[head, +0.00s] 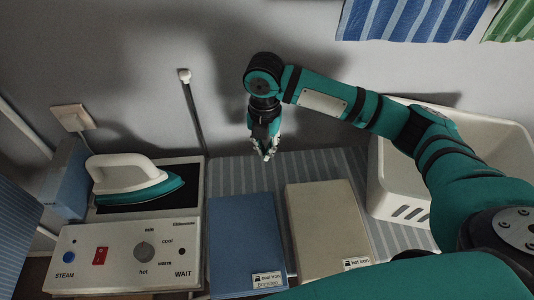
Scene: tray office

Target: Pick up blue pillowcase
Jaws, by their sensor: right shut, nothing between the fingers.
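The blue pillowcase (243,235) lies folded flat on the striped surface, with a white label reading "cool iron" on its front right corner. My right gripper (266,158) points down behind it, above the striped surface near the back wall. Its fingers are shut and hold nothing. It is apart from the pillowcase. My left gripper is out of view.
A folded beige cloth (325,230) labelled "hot iron" lies just right of the pillowcase. An iron (135,180) rests on a control station (125,255) at left, beside a thin upright pole (194,112). A white basket (388,180) stands at right. Striped surface (235,180) is bare behind the cloths.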

